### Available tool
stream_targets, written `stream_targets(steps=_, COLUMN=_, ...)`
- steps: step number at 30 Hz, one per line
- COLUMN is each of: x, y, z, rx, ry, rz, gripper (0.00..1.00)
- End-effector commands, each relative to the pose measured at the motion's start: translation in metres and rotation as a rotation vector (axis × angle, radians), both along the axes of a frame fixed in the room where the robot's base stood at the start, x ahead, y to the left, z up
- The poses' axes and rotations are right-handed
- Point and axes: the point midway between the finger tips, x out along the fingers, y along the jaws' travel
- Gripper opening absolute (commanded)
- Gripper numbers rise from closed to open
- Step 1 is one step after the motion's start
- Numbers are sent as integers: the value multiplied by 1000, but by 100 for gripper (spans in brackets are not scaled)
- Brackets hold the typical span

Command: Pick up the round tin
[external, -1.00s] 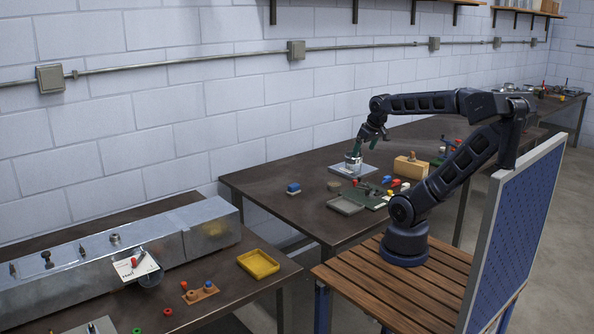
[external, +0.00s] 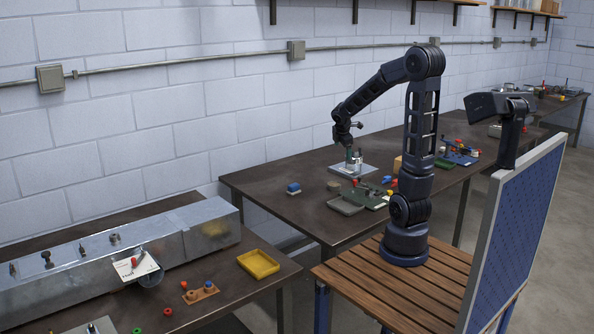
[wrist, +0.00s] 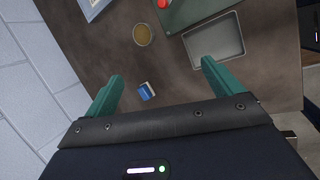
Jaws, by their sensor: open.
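A small round tin with a tan top (wrist: 143,35) stands on the dark table (wrist: 100,50) in the wrist view, ahead of my fingers. Whether anything stands on the plate under the fingers is hard to tell.
A blue and white block (wrist: 146,91) lies on the table, left of the tin in the external view. A grey tray (wrist: 214,40) and a green board (wrist: 185,10) with coloured parts lie to the right. Bare tabletop surrounds the tin and block.

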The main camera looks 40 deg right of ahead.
Motion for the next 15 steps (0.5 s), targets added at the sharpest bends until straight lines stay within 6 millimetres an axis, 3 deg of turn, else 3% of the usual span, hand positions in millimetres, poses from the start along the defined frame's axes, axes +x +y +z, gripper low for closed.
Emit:
stream_targets(steps=6, x=46, y=-26, z=-46, rx=-88, ry=119, rz=271, gripper=91)
stream_targets(steps=15, x=96, y=-57, z=-116, rx=-175, ry=263, rz=650, gripper=91)
